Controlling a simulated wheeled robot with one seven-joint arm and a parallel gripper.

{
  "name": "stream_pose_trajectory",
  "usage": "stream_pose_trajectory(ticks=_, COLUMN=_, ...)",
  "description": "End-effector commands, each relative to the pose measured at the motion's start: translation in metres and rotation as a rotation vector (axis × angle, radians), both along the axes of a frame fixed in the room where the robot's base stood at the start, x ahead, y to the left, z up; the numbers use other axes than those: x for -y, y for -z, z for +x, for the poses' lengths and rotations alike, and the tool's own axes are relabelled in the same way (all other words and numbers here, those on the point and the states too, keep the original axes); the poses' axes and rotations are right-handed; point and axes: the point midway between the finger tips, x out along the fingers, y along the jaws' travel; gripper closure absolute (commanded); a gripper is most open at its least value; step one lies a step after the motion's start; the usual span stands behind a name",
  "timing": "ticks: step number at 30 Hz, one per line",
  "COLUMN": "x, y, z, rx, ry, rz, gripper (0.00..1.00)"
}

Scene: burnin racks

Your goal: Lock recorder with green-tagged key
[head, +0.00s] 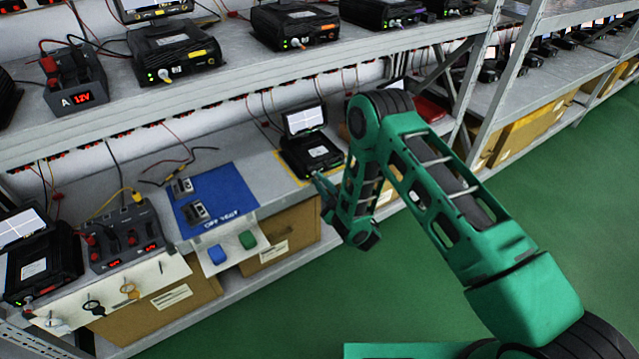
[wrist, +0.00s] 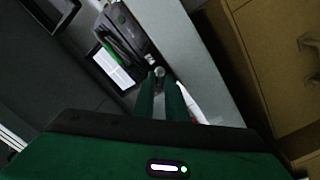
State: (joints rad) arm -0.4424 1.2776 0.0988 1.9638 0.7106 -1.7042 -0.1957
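A black recorder (head: 312,152) with a raised lit screen (head: 304,119) sits in a yellow outline on the middle shelf. In the wrist view a dark unit (wrist: 128,30), apparently this recorder, lies just past my fingertips. My gripper (head: 318,178) is close to the recorder's front right in the head view. In the wrist view its two green fingers (wrist: 160,76) are nearly together, with a small grey round piece at their tips. I cannot tell whether that is a key or the lock. No green tag is clearly visible.
Keys with dark and yellow tops (head: 128,290) hang on a white panel at the lower left. A blue mat (head: 215,200) holds two small grey devices. Blue and green pieces (head: 248,240) lie on a small white ledge. Upper shelf units and a post stand nearby; green floor is clear.

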Motion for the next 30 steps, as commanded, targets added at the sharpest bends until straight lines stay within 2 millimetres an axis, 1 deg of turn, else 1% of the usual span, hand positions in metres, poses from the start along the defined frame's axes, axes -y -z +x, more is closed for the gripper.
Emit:
stream_pose_trajectory(ticks=5, x=0.012, y=0.001, z=-0.015, rx=-0.005, ry=0.004, rz=0.002, gripper=0.88)
stream_pose_trajectory(ticks=12, x=0.035, y=0.002, z=-0.055, rx=-0.006, ry=0.002, rz=0.0, gripper=0.88)
stream_pose_trajectory(ticks=18, x=0.05, y=0.002, z=-0.08, rx=-0.004, ry=0.001, rz=0.0, gripper=0.88)
stream_pose_trajectory(ticks=24, x=0.056, y=0.001, z=-0.09, rx=-0.002, ry=0.001, rz=-0.001, gripper=0.88)
stream_pose_trajectory(ticks=30, x=0.057, y=0.001, z=-0.091, rx=-0.001, ry=0.0, rz=-0.001, gripper=0.88)
